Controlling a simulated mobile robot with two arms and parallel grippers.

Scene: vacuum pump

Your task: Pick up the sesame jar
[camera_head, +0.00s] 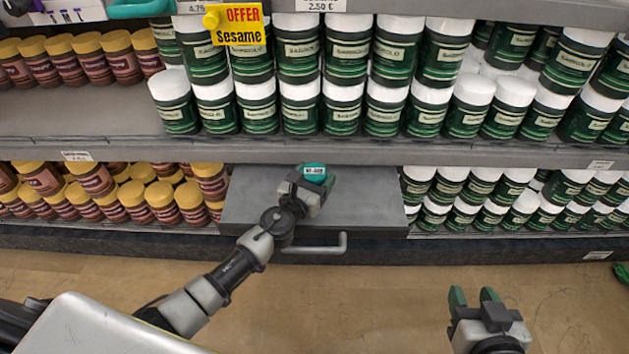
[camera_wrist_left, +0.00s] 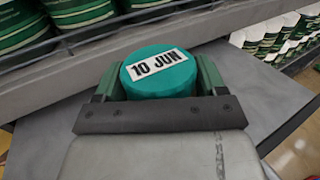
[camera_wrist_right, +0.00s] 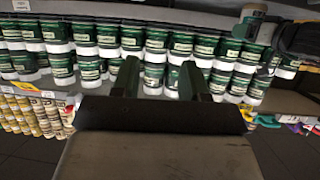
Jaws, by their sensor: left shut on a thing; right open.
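A jar with a teal lid (camera_head: 315,170) is between the fingers of my left gripper (camera_head: 305,180), in front of the lower shelf. In the left wrist view the teal lid (camera_wrist_left: 160,72) bears a white label reading "10 JUN", and my left gripper (camera_wrist_left: 155,85) is shut around it. The jar's body is hidden below the lid. My right gripper (camera_head: 474,296) is open and empty over the floor at the lower right. In the right wrist view its fingers (camera_wrist_right: 156,80) are apart with nothing between them.
A grey drawer (camera_head: 250,200) with a handle (camera_head: 318,246) lies beneath the held jar. White-lidded green jars (camera_head: 300,105) fill the shelves, and yellow-lidded jars (camera_head: 85,58) stand at the left. A yellow "OFFER Sesame" sign (camera_head: 238,25) hangs above. The floor (camera_head: 390,300) in front is largely clear.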

